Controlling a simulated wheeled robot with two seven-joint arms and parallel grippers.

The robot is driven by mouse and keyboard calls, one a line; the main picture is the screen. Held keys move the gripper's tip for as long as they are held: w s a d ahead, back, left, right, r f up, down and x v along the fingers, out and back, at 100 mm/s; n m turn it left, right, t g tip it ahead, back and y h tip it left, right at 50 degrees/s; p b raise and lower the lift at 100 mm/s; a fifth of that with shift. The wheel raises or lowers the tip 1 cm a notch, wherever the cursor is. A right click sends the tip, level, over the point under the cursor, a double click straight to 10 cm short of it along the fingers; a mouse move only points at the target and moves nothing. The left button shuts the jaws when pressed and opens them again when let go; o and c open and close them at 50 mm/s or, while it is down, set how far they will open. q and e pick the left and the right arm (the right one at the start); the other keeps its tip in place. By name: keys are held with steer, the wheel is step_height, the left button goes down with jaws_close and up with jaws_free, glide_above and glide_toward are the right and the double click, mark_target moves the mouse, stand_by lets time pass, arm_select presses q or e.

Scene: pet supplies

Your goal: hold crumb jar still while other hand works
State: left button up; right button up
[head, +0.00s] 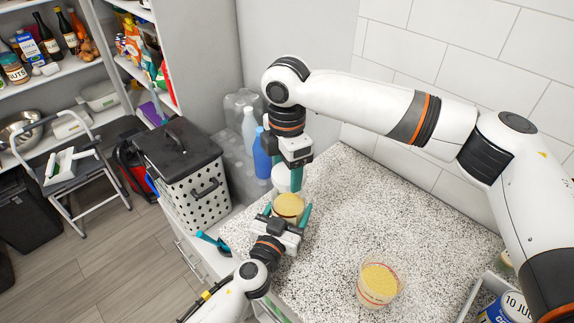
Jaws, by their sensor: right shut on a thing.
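A round jar with a tan top (288,206) stands near the left edge of the speckled counter. My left gripper (286,213) comes in from below with its teal fingers spread on either side of this jar. A small gap shows at the left finger; contact on the right side is unclear. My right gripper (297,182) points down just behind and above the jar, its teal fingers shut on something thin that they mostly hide. A clear tumbler of yellow crumbs (380,281) with an orange-red band stands apart at the front right.
The speckled counter (335,215) is bare between jar and tumbler. A white container (281,179) and a blue bottle (262,155) stand behind the jar. A blue-labelled can (508,308) is at the lower right. A black-lidded perforated bin (181,170) stands left of the counter.

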mark_target(289, 209)
steer(key=shift+f, duration=0.85)
steer(key=shift+f, duration=0.55)
